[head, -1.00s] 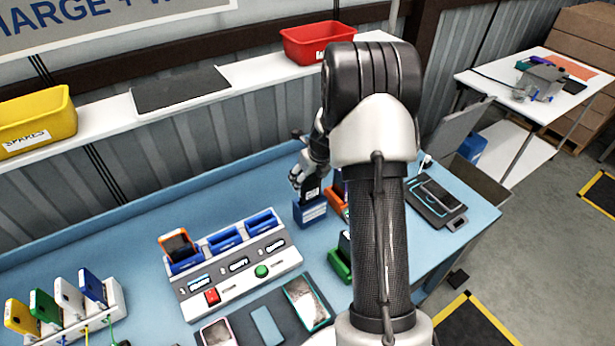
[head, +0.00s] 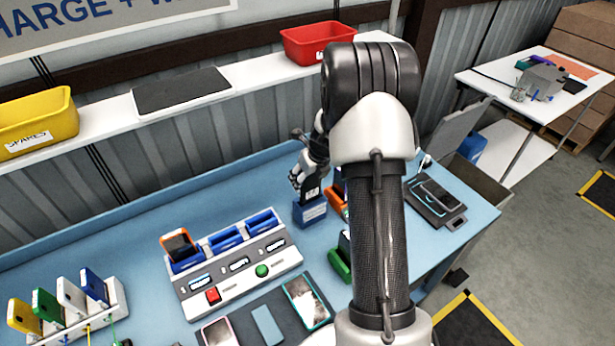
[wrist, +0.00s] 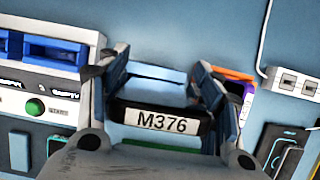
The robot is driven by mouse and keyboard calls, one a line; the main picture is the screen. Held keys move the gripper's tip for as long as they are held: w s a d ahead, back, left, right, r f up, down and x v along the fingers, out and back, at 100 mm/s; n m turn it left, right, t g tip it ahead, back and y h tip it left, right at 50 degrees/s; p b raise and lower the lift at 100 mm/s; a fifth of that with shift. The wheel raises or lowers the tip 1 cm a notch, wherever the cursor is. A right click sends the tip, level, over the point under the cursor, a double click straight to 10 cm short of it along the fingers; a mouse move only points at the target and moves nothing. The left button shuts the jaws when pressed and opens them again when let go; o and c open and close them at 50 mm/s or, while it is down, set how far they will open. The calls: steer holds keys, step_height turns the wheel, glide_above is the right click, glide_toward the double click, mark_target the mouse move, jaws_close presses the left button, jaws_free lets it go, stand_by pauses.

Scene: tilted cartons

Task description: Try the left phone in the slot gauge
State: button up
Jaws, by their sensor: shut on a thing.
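My gripper (head: 307,180) is shut on a dark phone (head: 313,191) above the blue slot gauge (head: 311,213) on the bench. The phone is upright, and its lower end meets the top of the gauge. I cannot tell how deep it sits in the slot. In the wrist view the phone's end (wrist: 160,119) shows a white label reading M376, between my two fingers. A pale blue part of the gauge (wrist: 158,74) shows beyond the phone; my fingers hide much of the rest.
A white dock (head: 236,268) with blue slots, holding an orange phone (head: 178,244), stands left of the gauge. Phones lie on a dark mat (head: 262,312) in front. Bare bench lies behind the dock.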

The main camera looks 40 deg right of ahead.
steer(key=shift+f+b, duration=0.5)
steer(key=shift+f, duration=0.35)
stand_by(1.1)
steer(key=shift+r+p, duration=0.3)
steer(key=shift+p, duration=0.25)
stand_by(1.9)
steer(key=shift+f, duration=0.3)
stand_by(3.2)
